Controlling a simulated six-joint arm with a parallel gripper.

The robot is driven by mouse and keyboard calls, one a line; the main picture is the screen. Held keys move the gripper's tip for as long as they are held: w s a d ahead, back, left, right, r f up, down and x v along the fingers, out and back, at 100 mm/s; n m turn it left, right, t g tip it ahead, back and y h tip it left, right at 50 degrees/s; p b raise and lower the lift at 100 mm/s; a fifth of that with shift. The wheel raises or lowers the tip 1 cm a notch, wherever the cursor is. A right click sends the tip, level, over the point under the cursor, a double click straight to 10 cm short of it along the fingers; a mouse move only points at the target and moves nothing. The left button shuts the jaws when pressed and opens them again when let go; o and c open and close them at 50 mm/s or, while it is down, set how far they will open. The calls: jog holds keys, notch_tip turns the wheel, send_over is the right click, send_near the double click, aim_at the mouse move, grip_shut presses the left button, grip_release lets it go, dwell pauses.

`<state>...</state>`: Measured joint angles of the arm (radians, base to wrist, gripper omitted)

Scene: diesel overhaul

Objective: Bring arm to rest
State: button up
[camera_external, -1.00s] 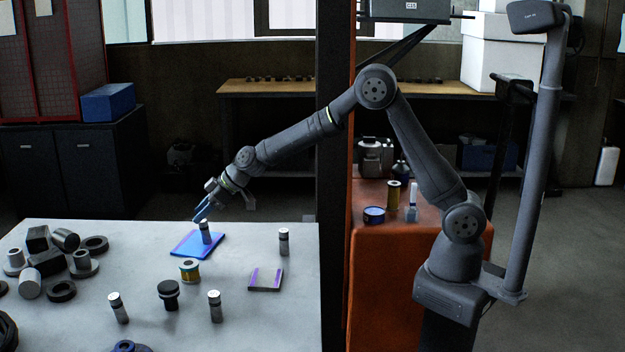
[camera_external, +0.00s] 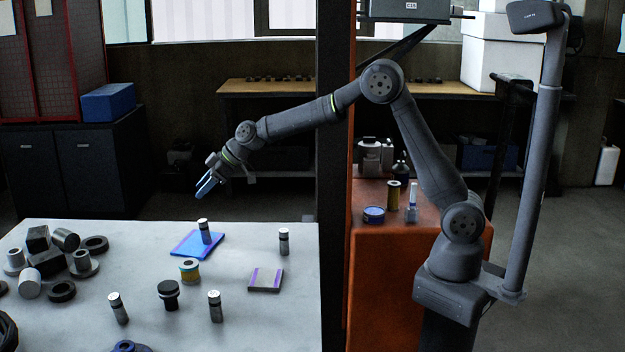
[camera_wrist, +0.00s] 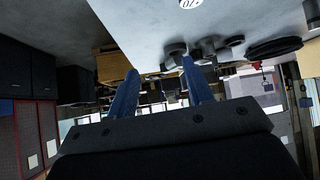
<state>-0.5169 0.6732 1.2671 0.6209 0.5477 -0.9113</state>
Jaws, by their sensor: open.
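My gripper (camera_external: 207,184) is raised above the far side of the grey table (camera_external: 225,325) in the external view, apart from everything on it. Its two blue fingers are open with nothing between them, and they also show spread apart in the wrist view (camera_wrist: 158,92). Below it, a small metal cylinder with a dark band (camera_external: 204,231) stands upright on a blue pad (camera_external: 187,246).
A dark post (camera_external: 333,180) stands beside the arm.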

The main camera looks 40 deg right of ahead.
jog(key=a+f, duration=0.1)
jog(key=a, duration=0.8)
jog(key=a+f, duration=0.2)
jog(key=a, duration=0.7)
jog(key=shift+s+a+f+n, duration=0.2)
jog(key=shift+s+f+n, duration=0.1)
jog(key=shift+s+n, duration=0.1)
